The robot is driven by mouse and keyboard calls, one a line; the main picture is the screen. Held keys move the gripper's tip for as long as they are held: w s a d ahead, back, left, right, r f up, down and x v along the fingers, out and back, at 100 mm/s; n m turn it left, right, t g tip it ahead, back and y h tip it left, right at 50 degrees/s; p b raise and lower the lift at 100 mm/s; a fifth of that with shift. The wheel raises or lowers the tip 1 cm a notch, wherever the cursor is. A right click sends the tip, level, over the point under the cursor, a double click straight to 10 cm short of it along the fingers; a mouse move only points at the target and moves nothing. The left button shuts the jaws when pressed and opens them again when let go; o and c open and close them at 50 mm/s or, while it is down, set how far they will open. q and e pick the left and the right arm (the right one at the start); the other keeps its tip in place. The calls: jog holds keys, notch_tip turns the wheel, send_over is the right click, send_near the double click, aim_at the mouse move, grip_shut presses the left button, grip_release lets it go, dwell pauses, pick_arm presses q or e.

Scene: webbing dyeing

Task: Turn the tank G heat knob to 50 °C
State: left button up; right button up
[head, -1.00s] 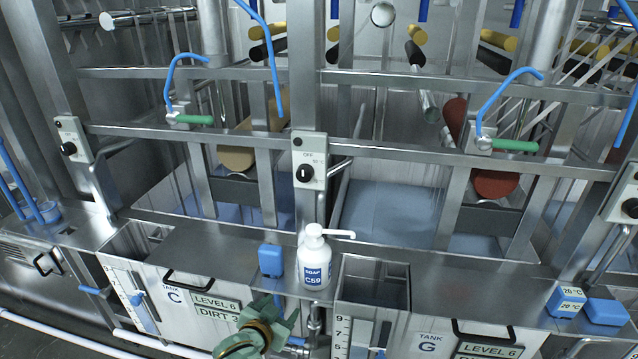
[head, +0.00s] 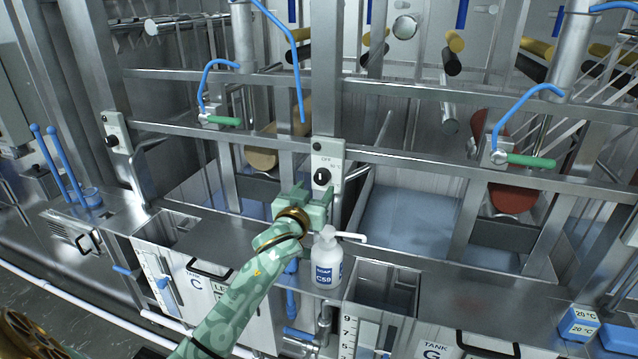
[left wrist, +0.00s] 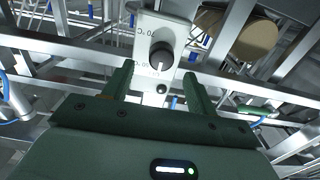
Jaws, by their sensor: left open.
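The heat knob (head: 322,176) is a black dial on a grey plate (head: 327,157) fixed to the post between tank C and tank G (head: 433,354). My left gripper (head: 313,193) is open and empty just below and in front of the knob. In the left wrist view, the knob (left wrist: 162,58) lies ahead between the two fingertips (left wrist: 158,72), apart from them. My right gripper is out of view.
A white soap bottle (head: 326,262) stands on the ledge below and right of my left gripper. A horizontal metal rail (head: 420,165) crosses beside the plate.

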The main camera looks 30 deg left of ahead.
aim_at(320, 180)
pick_arm(q)
jog(key=x, duration=0.3)
jog(key=shift+a, duration=0.15)
jog(key=shift+w+a, duration=0.1)
jog(key=shift+w, duration=0.5)
jog(key=c, duration=1)
